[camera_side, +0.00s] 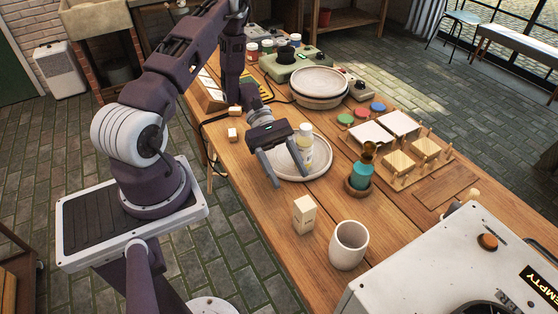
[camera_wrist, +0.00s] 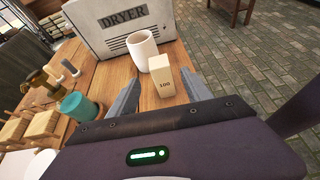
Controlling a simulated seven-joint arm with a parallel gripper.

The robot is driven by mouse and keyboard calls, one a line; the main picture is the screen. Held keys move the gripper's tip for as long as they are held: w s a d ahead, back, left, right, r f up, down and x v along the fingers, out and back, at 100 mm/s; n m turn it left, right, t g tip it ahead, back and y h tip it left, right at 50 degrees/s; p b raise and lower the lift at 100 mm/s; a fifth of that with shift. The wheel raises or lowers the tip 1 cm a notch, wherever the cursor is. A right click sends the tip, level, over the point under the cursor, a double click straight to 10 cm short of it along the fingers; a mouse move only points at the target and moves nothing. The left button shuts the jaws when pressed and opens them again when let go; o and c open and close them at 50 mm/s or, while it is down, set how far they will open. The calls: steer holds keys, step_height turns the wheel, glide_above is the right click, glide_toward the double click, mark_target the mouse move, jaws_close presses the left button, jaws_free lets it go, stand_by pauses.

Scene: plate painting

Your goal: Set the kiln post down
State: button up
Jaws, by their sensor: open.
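The kiln post, a pale cream block (camera_side: 304,214), stands upright on the wooden table (camera_side: 245,185). In the wrist view the post (camera_wrist: 163,83) shows the marking "100" and appears beyond and between my fingers. My gripper (camera_side: 289,178) is open and empty, its fingers pointing down, above the table on the near-left side of the round plate (camera_side: 316,173). In the side view there is a gap between the fingers and the post.
A pale cup (camera_side: 349,246) stands close beside the post. A white bottle (camera_side: 305,143) is behind my gripper at the plate. A white dryer box (camera_wrist: 118,27) fills the table's near end. Bare wood lies left of the post.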

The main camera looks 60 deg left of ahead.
steer(key=s+d+r+m+g+y, duration=0.1)
steer(key=d+r+m+y, duration=0.15)
steer(key=r+m, duration=0.45)
steer(key=s+d+r+m+g+y, duration=0.1)
steer(key=s+d+r+m+y, duration=0.2)
steer(key=r, duration=0.7)
steer(key=s+r+m+t+y, duration=0.7)
steer(key=s+r, duration=0.2)
steer(key=r, duration=0.1)
steer(key=shift+s+a+r+m+t+y, duration=0.15)
steer(key=shift+s+a+m+t+y, duration=0.15)
steer(key=shift+t+y, duration=0.1)
